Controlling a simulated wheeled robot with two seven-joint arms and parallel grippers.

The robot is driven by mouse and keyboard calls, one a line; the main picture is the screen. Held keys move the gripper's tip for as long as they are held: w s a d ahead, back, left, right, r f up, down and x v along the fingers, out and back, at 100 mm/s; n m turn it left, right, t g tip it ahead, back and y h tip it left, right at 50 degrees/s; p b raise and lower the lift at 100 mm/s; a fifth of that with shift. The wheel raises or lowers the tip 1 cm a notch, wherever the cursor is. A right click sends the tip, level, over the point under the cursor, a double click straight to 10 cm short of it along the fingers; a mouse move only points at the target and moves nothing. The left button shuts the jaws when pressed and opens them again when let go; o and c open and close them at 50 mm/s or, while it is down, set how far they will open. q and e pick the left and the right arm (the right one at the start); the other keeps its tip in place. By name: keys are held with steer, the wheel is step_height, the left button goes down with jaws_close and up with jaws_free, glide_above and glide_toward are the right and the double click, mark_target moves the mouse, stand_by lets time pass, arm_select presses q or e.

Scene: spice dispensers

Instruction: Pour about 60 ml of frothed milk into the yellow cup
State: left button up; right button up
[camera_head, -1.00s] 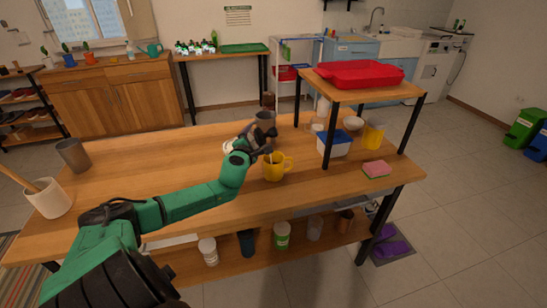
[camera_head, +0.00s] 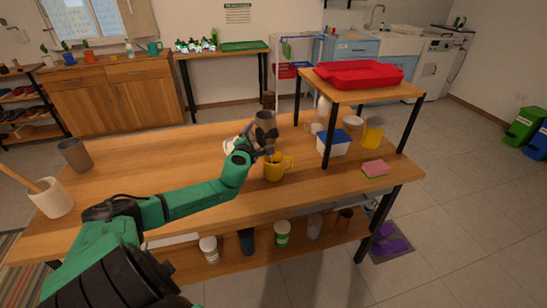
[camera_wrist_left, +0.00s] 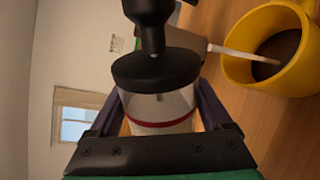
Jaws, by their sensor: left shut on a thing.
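The yellow cup (camera_head: 278,172) stands upright near the front middle of the table. The left wrist view shows dark contents inside the yellow cup (camera_wrist_left: 258,70) and a thin pale stick or stream across its rim; I cannot tell which. My left gripper (camera_head: 246,147) is just left of the cup, above the table. It is shut on a clear and white container (camera_wrist_left: 160,105) with a red band and a black top (camera_wrist_left: 157,70). The container is apart from the cup. Whether it holds milk is unclear. My right gripper is out of view.
A small shelf (camera_head: 372,93) with a red tray (camera_head: 358,75) stands on the right, over a white-and-blue box (camera_head: 333,146). A pink sponge (camera_head: 375,169) lies to the right. The table's left middle is clear.

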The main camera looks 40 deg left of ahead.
arm_select(q)
steer(key=shift+w+d+r+m+g+p, duration=0.1)
steer(key=shift+r+m+g+p, duration=0.3)
steer(key=shift+p, duration=0.65)
stand_by(1.5)
